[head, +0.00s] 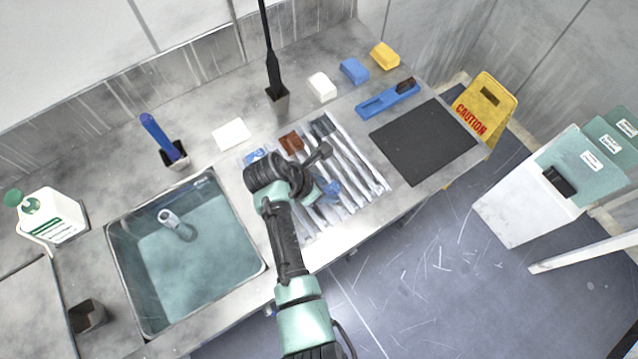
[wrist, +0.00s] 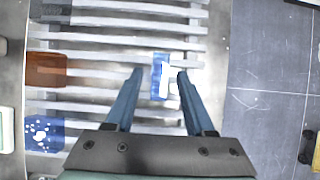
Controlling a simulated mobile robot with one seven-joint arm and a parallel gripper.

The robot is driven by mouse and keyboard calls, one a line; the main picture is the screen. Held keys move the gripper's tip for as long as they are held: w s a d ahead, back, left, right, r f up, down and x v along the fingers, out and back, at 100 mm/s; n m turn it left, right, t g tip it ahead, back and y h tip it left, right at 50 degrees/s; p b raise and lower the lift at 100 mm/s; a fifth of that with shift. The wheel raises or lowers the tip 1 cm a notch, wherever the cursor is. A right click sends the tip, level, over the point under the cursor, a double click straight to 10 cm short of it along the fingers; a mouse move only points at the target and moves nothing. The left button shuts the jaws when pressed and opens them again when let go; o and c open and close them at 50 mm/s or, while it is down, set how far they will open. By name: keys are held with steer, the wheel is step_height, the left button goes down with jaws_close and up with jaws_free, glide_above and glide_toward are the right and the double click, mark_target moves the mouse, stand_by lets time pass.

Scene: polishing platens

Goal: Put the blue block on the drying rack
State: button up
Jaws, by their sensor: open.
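The drying rack (head: 366,166) is a row of pale slats on the counter, right of the sink; it also shows in the wrist view (wrist: 110,20). A blue block with a white patch (wrist: 156,86) lies on the slats in the wrist view. My gripper (wrist: 160,73) is open, with one fingertip on each side of this block and a small gap showing at each side. In the head view my arm partly hides this spot, with some blue (head: 331,188) showing beside it. Another blue block (head: 354,71) lies at the back of the counter.
A brown block (wrist: 46,70) and a blue-and-white speckled block (wrist: 44,132) lie on the rack's left side. White (head: 321,87) and yellow (head: 384,55) blocks, a blue tray (head: 375,105) and a black mat (head: 425,142) are beyond. The sink (head: 112,235) is left.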

steer(key=v, duration=1.2)
steer(key=w+r+m+t+y, duration=0.2)
steer(key=w+r+m+t, duration=0.2)
steer(key=r, duration=0.6)
steer(key=w+r+m+t+y, duration=0.1)
steer(key=w+r+m+t, duration=0.35)
steer(key=r, duration=0.65)
steer(key=w+r+m+t+y, duration=0.25)
steer(key=w+r+m, duration=0.2)
steer(key=r, duration=0.55)
steer(key=s+d+r+m+t, duration=0.1)
steer(key=s+r+m+t, duration=0.15)
steer(key=r, duration=0.55)
steer(key=s+d+r+m+t, duration=0.1)
steer(key=r+m+t, duration=0.25)
steer(key=r, duration=0.55)
steer(key=s+d+r+m+t, duration=0.3)
steer(key=s+r+m+t, duration=0.3)
steer(key=s+r, duration=0.7)
step_height(320, 180, up, 2)
steer(key=shift+d+r+t+h, duration=0.15)
steer(key=shift+d+t+h, duration=0.1)
steer(key=shift+t+h, duration=0.15)
step_height(320, 180, down, 4)
steer(key=b, duration=0.3)
steer(key=shift+r+b, duration=0.2)
steer(key=shift+b, duration=0.1)
